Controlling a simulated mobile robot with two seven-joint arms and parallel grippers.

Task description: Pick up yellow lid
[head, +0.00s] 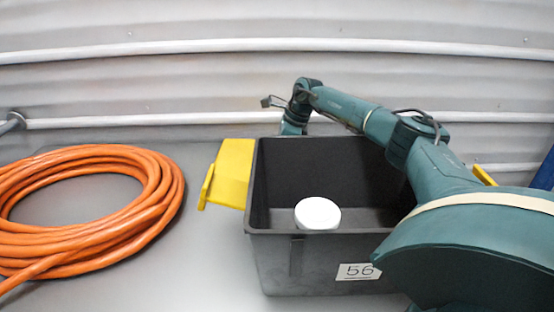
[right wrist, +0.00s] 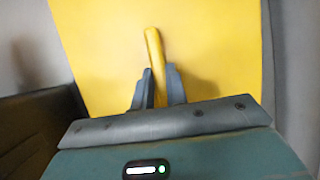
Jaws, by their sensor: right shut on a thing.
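In the right wrist view the yellow lid (right wrist: 215,55) fills most of the picture as a flat panel with a raised yellow bar handle (right wrist: 153,45). My right gripper (right wrist: 160,80) is shut on this handle, one finger on each side. In the head view my right arm reaches across behind the dark grey bin, and its fingers are hidden there. A yellow panel (head: 233,172) shows at the bin's left side, and a small yellow piece (head: 484,175) shows behind my arm at the right. I cannot tell from the head view which yellow part is held. My left gripper is not in view.
The open dark grey bin (head: 282,262) has a label reading 56 and a round white object (head: 318,213) inside. A coil of orange hose (head: 95,235) lies at the left on the grey surface (head: 205,275). A corrugated wall (head: 180,85) closes off the back.

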